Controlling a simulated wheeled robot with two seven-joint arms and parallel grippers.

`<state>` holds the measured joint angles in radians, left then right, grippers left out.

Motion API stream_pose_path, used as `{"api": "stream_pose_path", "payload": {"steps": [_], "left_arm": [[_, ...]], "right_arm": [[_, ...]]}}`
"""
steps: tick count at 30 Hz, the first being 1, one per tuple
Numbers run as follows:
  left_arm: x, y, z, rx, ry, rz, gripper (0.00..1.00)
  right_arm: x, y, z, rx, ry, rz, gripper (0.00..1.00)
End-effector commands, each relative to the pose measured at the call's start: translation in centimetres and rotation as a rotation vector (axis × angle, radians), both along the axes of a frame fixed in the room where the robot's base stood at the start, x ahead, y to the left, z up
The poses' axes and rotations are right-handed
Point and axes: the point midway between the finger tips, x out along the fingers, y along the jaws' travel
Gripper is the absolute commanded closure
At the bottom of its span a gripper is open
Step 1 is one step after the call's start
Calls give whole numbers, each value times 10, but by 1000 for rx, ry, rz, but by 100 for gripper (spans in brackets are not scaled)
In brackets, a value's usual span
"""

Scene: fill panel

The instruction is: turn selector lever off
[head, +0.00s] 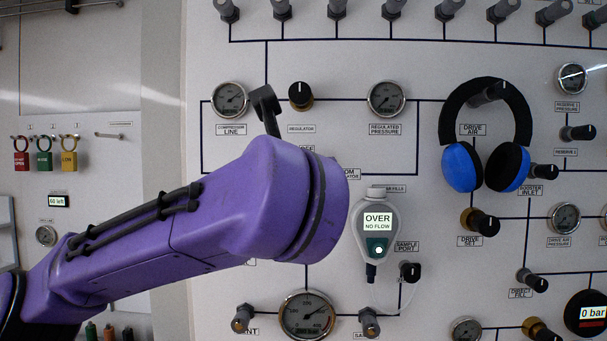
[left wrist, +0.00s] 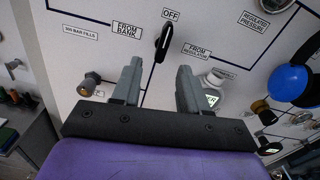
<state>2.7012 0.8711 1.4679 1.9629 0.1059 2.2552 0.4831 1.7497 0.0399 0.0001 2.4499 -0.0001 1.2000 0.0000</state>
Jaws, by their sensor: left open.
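The selector lever (left wrist: 163,42) is a black handle on the white panel in the left wrist view. The OFF label (left wrist: 171,14) is just above it, the FROM BANK label (left wrist: 127,31) to its left and the FROM REGULATOR label (left wrist: 197,50) to its right. The lever stands nearly upright in that view, slightly slanted, its upper end near OFF. My left gripper (left wrist: 160,67) is open and empty, its two grey fingers apart below and either side of the lever. In the head view my purple left arm hides the lever and gripper fingers. My right gripper is not in view.
Right of my arm hang a white meter (head: 377,225) reading OVER NO FLOW and blue-black ear defenders (head: 487,135). Gauges (head: 230,98) and a regulator knob (head: 301,96) sit above my forearm. Another knob (left wrist: 90,82) is left of the fingers in the wrist view.

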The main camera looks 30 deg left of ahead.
Motion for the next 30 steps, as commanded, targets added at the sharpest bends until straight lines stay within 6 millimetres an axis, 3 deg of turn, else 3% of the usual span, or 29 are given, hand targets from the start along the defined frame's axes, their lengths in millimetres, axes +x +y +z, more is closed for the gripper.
{"api": "stream_pose_path", "payload": {"steps": [6,12,23,27,30], "left_arm": [[44,26,5,4,10,1,56],[72,43,3,8,8,2,56],[80,47,-1,11,5,0,56],[80,47,-1,12,5,-1,100],[80,47,-1,12,5,0,100]], "right_arm": [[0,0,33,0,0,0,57],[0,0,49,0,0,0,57],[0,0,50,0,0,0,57],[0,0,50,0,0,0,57],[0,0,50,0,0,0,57]]}}
